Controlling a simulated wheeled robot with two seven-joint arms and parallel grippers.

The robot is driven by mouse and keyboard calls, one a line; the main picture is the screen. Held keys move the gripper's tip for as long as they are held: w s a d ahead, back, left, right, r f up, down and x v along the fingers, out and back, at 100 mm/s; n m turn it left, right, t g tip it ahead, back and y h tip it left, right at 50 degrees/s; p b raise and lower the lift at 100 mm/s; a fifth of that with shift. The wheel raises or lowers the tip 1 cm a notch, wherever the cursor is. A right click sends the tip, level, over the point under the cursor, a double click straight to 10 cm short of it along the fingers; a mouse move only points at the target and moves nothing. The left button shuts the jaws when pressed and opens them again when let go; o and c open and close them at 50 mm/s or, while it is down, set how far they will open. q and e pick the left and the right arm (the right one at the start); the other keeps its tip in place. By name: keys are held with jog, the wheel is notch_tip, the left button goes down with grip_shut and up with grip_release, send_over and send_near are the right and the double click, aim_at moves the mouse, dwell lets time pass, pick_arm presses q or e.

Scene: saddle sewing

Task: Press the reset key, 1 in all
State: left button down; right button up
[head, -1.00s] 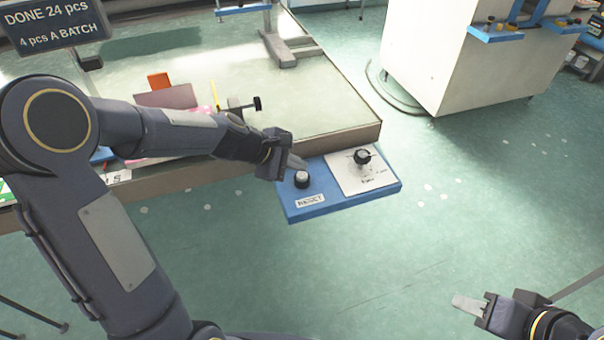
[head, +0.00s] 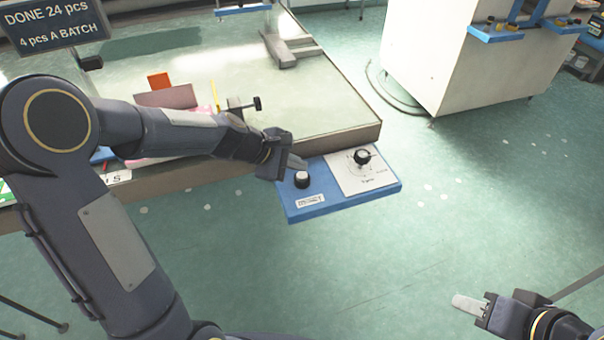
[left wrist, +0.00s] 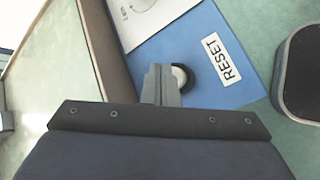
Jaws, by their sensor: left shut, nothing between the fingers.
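A black rotary knob (head: 362,157) on a white dial plate stands right of the key. The table (head: 330,95) holds a clamp and an orange piece behind my left arm. A white cabinet (head: 470,60) stands at the back right. Open floor lies in front.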

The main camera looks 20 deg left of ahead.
aim_at(297, 176)
pick_arm(q)
jog(key=shift+f+b, duration=0.4)
jog(key=shift+f, duration=0.05)
jog(key=shift+f+b, duration=0.5)
jog(key=shift+f, duration=0.1)
dwell(0.6)
jog(key=shift+r, duration=0.1)
jog(key=shift+r+p, duration=0.9)
jog(key=shift+r, duration=0.05)
jog(key=shift+r, duration=0.1)
notch_tip(297, 176, up, 5)
jog(key=p, duration=0.4)
jog(key=shift+p, duration=0.4)
